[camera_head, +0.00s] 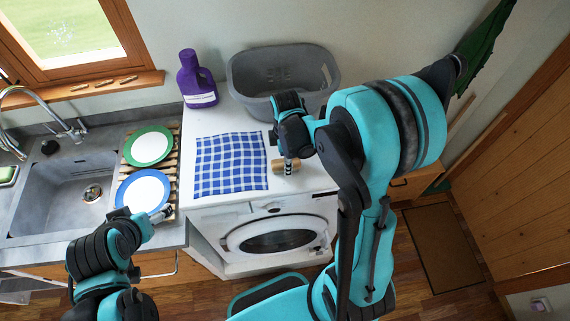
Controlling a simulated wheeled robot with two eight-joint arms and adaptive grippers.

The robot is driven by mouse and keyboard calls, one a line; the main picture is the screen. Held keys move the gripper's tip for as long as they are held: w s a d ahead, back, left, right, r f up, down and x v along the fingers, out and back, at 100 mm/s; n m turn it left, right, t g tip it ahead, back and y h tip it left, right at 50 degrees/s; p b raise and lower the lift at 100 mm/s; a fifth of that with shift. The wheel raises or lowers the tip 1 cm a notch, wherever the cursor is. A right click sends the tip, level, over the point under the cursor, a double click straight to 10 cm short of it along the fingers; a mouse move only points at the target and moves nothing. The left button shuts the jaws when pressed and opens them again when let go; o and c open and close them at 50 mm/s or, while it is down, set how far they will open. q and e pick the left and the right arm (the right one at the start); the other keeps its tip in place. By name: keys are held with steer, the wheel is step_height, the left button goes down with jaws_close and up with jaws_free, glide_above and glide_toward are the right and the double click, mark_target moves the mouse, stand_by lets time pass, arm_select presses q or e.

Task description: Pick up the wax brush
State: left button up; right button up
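A small wooden-coloured item with a dark end, which looks like the wax brush (279,168), lies on the white top of the washing machine, just right of the checked cloth. My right gripper (289,166) points down right at it, with its fingers over or around its middle. The fingers are small and partly hidden by the gripper body, so I cannot tell whether they are closed on it. My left gripper (165,213) is over the front edge of the sink counter, beside the blue-rimmed plate, apart from the brush. Its finger opening is too small to judge.
A blue-and-white checked cloth (231,164) lies on the white top. A purple bottle (196,82) and a grey basket (245,77) stand at the back. Green-rimmed (148,146) and blue-rimmed (142,190) plates rest on a wooden rack beside the sink (38,205).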

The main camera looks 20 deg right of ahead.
step_height(320, 180, down, 2)
steer(key=shift+c, duration=0.3)
jaws_close()
